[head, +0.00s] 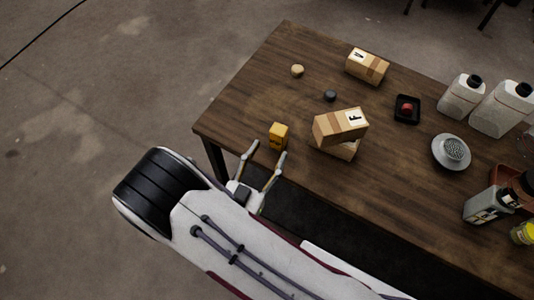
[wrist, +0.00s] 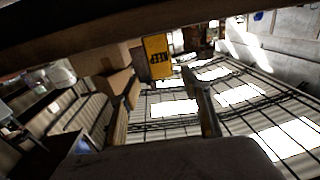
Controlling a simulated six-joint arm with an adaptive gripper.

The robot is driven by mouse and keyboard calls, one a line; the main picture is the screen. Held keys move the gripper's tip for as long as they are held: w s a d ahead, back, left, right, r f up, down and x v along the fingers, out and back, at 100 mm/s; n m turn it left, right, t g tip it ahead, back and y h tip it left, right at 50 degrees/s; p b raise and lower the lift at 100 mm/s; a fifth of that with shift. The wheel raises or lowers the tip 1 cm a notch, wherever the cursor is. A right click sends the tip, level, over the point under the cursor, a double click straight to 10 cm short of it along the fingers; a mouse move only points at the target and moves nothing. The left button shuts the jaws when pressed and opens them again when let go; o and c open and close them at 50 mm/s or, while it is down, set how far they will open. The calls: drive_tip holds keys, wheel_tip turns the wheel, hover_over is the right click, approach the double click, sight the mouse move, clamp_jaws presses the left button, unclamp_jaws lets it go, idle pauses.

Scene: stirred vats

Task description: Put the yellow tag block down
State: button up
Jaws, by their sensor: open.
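The yellow tag block (head: 278,135) stands on the wooden table (head: 240,108) near its front left edge, with dark marks on one side. My gripper (head: 268,150) is open and empty, its two fingers pointing toward the block from the front edge. The block sits just beyond the fingertips, apart from them as far as I can see. In the wrist view the yellow block (wrist: 157,57) shows ahead, between the lines of the open fingers of my gripper (wrist: 161,76).
Two stacked cardboard boxes (head: 340,126) stand close right of the block. Another box (head: 367,67), a tan disc (head: 297,70) and a dark knob (head: 329,95) lie farther back. A red button (head: 406,109), a round metal grate (head: 452,152) and white jugs (head: 462,97) are at right.

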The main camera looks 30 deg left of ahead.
sight(278, 136)
drive_tip(key=shift+o, duration=0.5)
drive_tip(key=shift+w+a+r, duration=0.15)
drive_tip(key=shift+r, duration=0.3)
drive_tip(key=r+g, duration=0.1)
drive_tip(key=g, duration=0.1)
drive_tip(key=r+g, duration=0.2)
drive_tip(key=shift+d+g, duration=0.3)
drive_tip(key=shift+d, duration=0.1)
drive_tip(key=shift+w, duration=0.15)
drive_tip(key=shift+x, duration=1.15)
drive_tip(key=shift+w, duration=0.1)
